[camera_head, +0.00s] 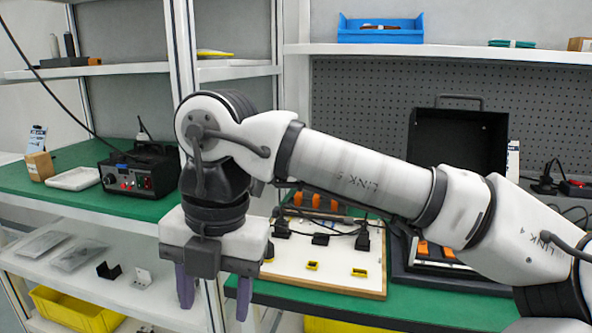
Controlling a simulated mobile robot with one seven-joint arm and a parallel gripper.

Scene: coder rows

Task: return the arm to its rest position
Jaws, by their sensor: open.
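My gripper (214,290) hangs pointing down at the end of my arm (370,182), left of the middle of the head view. Its two purple fingers are apart, with nothing between them. It is in front of the gap between the left green-topped bench (72,203) and the right one. The arm reaches in from the right edge, across the front of the right bench. It hides part of the board and part of the black case behind it.
A white board (325,275) with yellow and black parts lies on the right bench. An open black case (457,140) stands behind the arm. A black device (135,172) sits on the left bench. A blue bin (380,30) is on the upper shelf. Yellow bins are below.

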